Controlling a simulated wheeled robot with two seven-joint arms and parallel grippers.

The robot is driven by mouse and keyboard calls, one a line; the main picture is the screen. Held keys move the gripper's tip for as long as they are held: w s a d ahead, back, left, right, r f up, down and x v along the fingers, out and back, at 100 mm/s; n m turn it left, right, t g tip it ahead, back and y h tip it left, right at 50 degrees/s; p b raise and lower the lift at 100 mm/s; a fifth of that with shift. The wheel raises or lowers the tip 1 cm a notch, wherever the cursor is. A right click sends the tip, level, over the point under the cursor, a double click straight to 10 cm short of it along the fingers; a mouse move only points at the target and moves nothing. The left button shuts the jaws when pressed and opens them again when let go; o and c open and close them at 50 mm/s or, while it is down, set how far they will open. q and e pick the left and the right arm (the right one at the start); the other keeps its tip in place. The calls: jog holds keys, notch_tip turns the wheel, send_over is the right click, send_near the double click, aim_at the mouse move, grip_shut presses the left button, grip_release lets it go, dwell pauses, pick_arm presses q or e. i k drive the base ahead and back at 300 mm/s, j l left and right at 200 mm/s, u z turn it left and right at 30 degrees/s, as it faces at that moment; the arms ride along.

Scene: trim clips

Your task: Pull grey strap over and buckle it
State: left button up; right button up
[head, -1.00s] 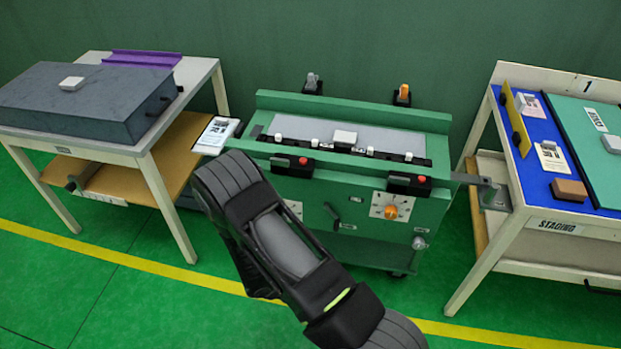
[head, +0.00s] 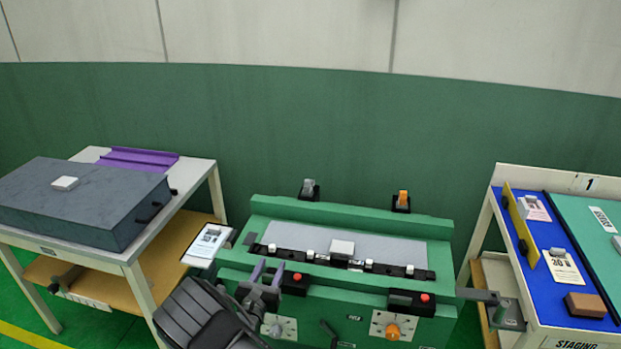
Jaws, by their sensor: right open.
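The grey strap end (head: 308,187) stands upright in a black holder behind the back rail of the green bench (head: 270,207). An orange strap end (head: 403,200) stands in a like holder to its right. My left gripper is out of view.
A silver plate (head: 380,246) with a small pale block (head: 342,247) and several clips lies between the rails. A white table (head: 205,177) with a dark grey case (head: 90,200) stands left. A staging table (head: 510,172) stands right. The space above the bench is clear.

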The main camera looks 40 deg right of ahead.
aim_at(307, 191)
jog(key=i+l, duration=0.15)
jog(key=l, duration=0.2)
jog(key=i+l, duration=0.2)
jog(key=l, duration=0.2)
jog(key=i+l, duration=0.15)
jog(key=l, duration=0.2)
jog(key=i+l, duration=0.2)
jog(key=l, duration=0.2)
